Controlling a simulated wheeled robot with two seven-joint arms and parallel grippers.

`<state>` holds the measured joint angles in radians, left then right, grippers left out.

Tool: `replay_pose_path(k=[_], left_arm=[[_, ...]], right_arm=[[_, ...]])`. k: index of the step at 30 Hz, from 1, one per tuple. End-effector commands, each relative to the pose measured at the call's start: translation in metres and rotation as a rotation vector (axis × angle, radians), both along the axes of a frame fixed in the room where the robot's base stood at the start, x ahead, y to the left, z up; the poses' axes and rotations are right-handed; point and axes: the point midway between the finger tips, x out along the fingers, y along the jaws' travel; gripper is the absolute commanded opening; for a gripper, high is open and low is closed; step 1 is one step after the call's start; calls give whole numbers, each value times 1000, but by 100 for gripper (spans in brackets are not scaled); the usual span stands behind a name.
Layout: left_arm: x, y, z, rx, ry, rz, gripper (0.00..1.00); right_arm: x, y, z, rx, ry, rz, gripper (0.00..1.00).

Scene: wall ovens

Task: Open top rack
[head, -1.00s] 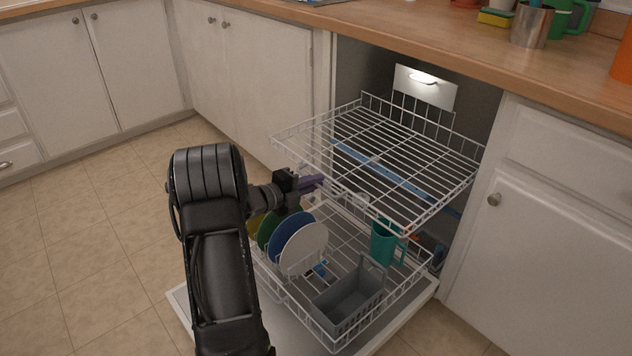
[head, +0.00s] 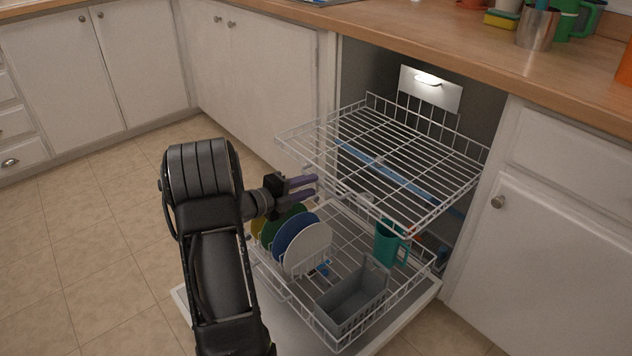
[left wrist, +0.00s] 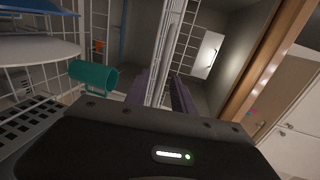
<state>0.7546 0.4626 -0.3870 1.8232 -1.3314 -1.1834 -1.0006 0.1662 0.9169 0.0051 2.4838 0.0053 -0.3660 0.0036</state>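The top rack (head: 385,165), a white wire basket, extends out of the dishwasher opening above the lower rack. My left gripper (head: 316,187) is at the near left side of the top rack, just below its rim level in the head view. Its two purple fingers are spread apart, with nothing seen held in the head view. In the left wrist view the fingers (left wrist: 160,92) stand apart with white rack wires (left wrist: 163,55) seen between and beyond them. I cannot tell whether they touch the wires. My right gripper is not in view.
The lower rack (head: 285,288) is pulled out over the lowered door, holding several plates (head: 307,249), a teal cup (head: 388,243) and a grey basket (head: 350,300). The counter (head: 420,40) runs above the opening. Floor (head: 70,240) at left is clear.

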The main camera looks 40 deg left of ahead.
Motion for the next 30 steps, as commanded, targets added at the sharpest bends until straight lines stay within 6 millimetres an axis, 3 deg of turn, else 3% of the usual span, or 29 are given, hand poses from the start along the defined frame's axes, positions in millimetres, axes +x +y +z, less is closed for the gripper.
replay_pose_path(k=[3,9,30], left_arm=[[-20,2,6,1,2,2,30],[-37,3,8,0,1,1,30],[-38,3,8,0,0,1,30]], right_arm=[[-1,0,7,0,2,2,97],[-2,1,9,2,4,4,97],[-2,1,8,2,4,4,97]])
